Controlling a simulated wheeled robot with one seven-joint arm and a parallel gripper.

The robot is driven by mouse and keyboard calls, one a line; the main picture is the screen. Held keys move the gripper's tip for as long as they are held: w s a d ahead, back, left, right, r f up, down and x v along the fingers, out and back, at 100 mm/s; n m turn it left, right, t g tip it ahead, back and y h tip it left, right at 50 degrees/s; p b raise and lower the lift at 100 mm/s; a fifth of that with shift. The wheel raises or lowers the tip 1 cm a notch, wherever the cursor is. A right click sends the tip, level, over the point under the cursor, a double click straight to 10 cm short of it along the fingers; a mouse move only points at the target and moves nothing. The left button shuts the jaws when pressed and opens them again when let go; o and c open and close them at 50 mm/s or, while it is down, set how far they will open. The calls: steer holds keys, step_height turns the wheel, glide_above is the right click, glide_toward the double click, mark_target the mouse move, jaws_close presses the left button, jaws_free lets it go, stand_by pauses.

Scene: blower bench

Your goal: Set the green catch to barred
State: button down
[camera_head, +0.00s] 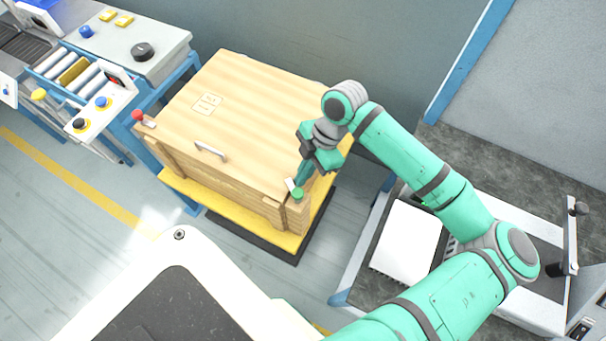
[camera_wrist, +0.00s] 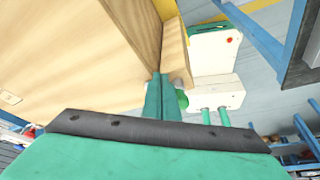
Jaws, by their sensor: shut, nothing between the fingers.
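The green catch (camera_head: 297,194) sits at the near right corner of a wooden crate's lid. It has a green round knob and a short pale bar. My gripper (camera_head: 298,184) is shut and empty, with its fingertips at the catch, close to or touching it. In the wrist view the closed fingers (camera_wrist: 160,96) point at the crate corner. Part of the green knob (camera_wrist: 182,100) shows just right of the fingers, and the rest is hidden behind them. The frames do not show clearly which setting the catch is in.
The wooden crate (camera_head: 240,110) stands on a yellow platform (camera_head: 190,190). A red catch (camera_head: 138,116) is at its left corner, and a metal handle (camera_head: 211,151) is on its lid. A bench with knobs (camera_head: 150,65) is at the upper left. A dark-topped table (camera_head: 450,160) is at right.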

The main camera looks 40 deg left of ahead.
steer(key=shift+w+d, duration=0.1)
steer(key=shift+d, duration=0.05)
steer(key=shift+w+d, duration=0.2)
steer(key=shift+d, duration=0.45)
steer(key=w+d+r, duration=0.3)
steer(key=w+r, duration=0.4)
steer(key=r, duration=0.2)
steer(key=shift+r, duration=0.15)
steer(key=shift+a, duration=0.2)
steer(key=shift+w, duration=0.1)
